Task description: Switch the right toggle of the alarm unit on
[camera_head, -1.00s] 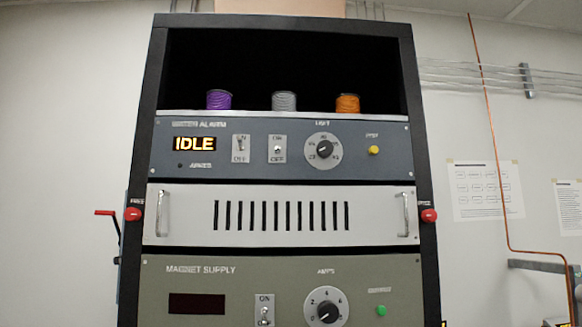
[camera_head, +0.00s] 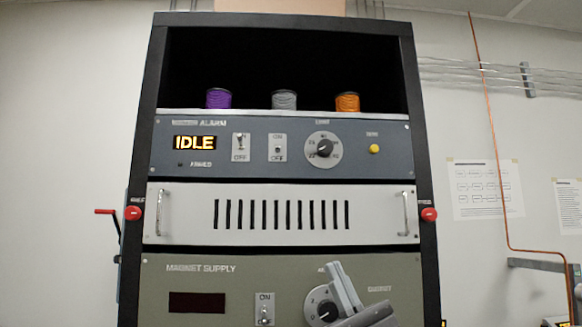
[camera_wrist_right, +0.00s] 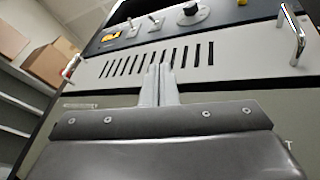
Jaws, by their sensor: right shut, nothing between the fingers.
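The alarm unit (camera_head: 222,163) is the blue-grey panel in the upper rack, with a lit IDLE display (camera_head: 194,143). Its right toggle (camera_head: 278,148) sits on a small light plate marked ON above and OFF below; its lever is too small to read surely. The left toggle (camera_head: 240,146) stands beside it. The unit also shows at the top of the right wrist view (camera_wrist_right: 130,38). My right gripper (camera_head: 340,268) is shut and empty, in front of the magnet supply's AMPS knob, well below the alarm unit. It shows in the right wrist view (camera_wrist_right: 158,72). My left gripper is out of view.
A vented panel (camera_head: 282,238) with two protruding handles (camera_head: 405,213) lies between my right gripper and the alarm unit. The magnet supply (camera_head: 210,283) is below. Red knobs (camera_head: 428,215) stick out at the rack's sides. Spools (camera_head: 284,100) stand on the shelf above.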

